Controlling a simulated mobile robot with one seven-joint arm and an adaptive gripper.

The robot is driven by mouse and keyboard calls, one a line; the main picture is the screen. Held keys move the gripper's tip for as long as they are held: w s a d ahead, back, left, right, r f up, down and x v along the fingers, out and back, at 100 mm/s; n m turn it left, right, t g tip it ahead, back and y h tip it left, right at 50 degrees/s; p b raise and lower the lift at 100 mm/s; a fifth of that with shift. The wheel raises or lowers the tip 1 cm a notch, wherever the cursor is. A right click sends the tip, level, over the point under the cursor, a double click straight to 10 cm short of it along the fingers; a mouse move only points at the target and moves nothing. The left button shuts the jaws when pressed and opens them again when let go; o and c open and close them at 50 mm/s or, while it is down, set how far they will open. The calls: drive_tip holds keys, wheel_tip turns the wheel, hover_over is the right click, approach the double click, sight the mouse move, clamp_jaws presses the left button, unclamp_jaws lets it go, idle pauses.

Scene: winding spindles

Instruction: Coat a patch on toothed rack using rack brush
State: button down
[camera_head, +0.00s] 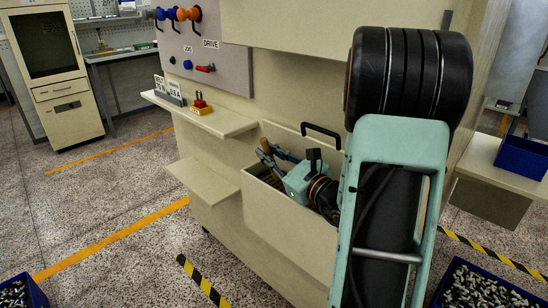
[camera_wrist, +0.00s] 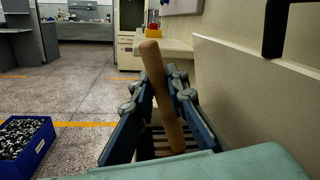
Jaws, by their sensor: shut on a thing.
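My gripper (camera_head: 273,154) reaches down into an open drawer (camera_head: 290,217) in the cream machine. It is shut on a wooden handle, which I take as the rack brush (camera_wrist: 160,93); the handle stands tilted between the fingers in the wrist view. The gripper also shows there (camera_wrist: 158,84). The brush's lower end is not clearly seen. A dark ribbed strip, perhaps the toothed rack (camera_wrist: 190,137), lies on the drawer bottom below the fingers. I cannot tell whether the brush touches it.
A shelf with a red and yellow button (camera_head: 201,106) is above left. Blue bins with metal parts (camera_head: 478,288) stand on the floor. The floor at left is mostly open.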

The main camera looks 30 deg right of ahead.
drive_tip(key=b+x, duration=0.1)
drive_tip(key=x, duration=0.2)
drive_tip(key=shift+w+d+f, duration=0.1)
drive_tip(key=shift+w+d, duration=0.05)
drive_tip(key=shift+w, duration=0.15)
drive_tip(key=shift+w+d+r+b+v, duration=0.25)
drive_tip(key=shift+d+b+v, duration=0.4)
drive_tip(key=shift+v, duration=4.45)
drive_tip(key=shift+d+r+b+v, duration=0.35)
drive_tip(key=shift+d+b+v, duration=0.35)
drive_tip(key=shift+v, duration=4.35)
drive_tip(key=shift+w+d+r+b+v, duration=0.25)
drive_tip(key=shift+d+b+v, duration=0.4)
drive_tip(key=shift+v, duration=4.45)
drive_tip(key=shift+s+a, duration=0.15)
wheel_tip(320, 180, up, 6)
drive_tip(key=p, duration=0.5)
drive_tip(key=shift+r+p, duration=1.35)
drive_tip(key=shift+r, duration=0.2)
